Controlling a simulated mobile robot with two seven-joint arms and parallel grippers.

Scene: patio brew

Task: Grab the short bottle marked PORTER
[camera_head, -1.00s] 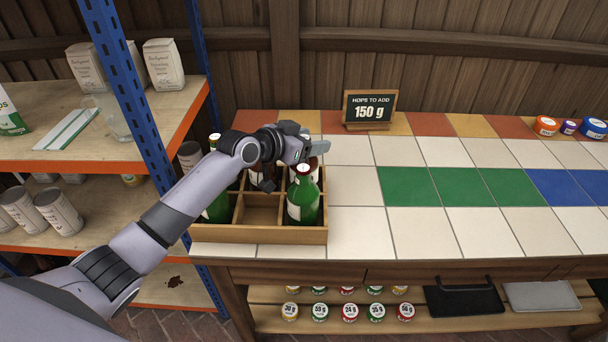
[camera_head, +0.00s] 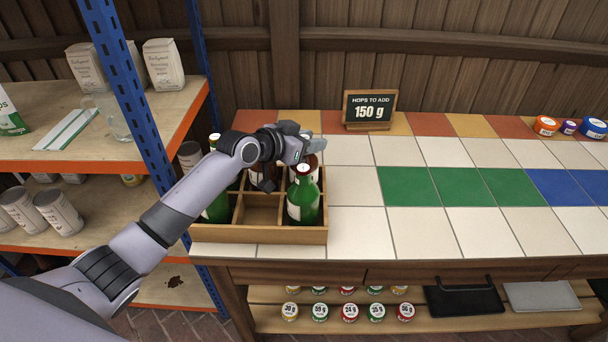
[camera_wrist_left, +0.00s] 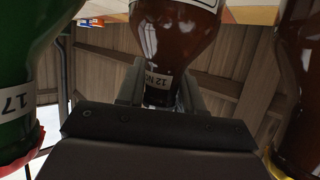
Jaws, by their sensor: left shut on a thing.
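My left gripper (camera_head: 312,147) is over the back right part of a wooden crate (camera_head: 262,236). In the left wrist view it is shut around the neck of a brown bottle (camera_wrist_left: 178,35). The bottle's neck label shows "12" and part of a letter; no PORTER marking is readable. In the head view the gripper and a green bottle (camera_head: 302,203) in the front right compartment partly hide this brown bottle. Another green bottle (camera_head: 217,207) stands at the crate's left. In the wrist view a green bottle marked 17 is at left and another brown bottle (camera_wrist_left: 302,80) at right. My right gripper is not in view.
The tiled counter (camera_head: 430,235) right of the crate is clear. A sign reading 150 g (camera_head: 370,107) stands at the back. A blue shelf post (camera_head: 130,90) rises left of the crate, near my left arm. Several small tins sit on the lower shelf.

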